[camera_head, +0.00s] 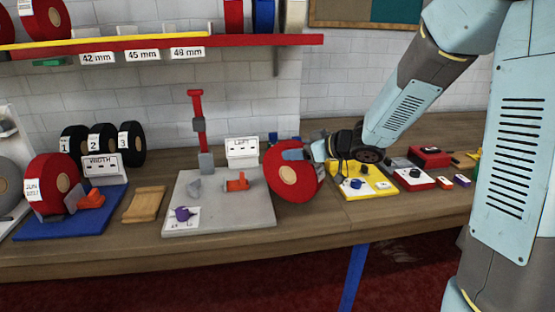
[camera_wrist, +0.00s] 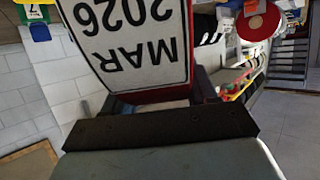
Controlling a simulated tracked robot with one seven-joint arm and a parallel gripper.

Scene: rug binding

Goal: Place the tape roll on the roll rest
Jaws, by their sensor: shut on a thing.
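My gripper (camera_head: 318,150) is shut on a red tape roll (camera_head: 289,172) with a tan core. It holds the roll tilted at the right edge of a grey base plate (camera_head: 250,210); I cannot tell whether the roll touches the plate or bench. In the wrist view, a white label reading "MAR 2026" (camera_wrist: 135,45) fills the top middle, upside down, with dark red beside it. A dark gripper part (camera_wrist: 165,128) crosses below it. The roll's lower contact is unclear. Which fixture is the roll rest is not clear from these views.
Left are a wooden block (camera_head: 145,204) and another red roll (camera_head: 52,182) on a blue base (camera_head: 75,226). A yellow tray (camera_head: 345,189) lies right. A shelf (camera_head: 250,41) hangs above.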

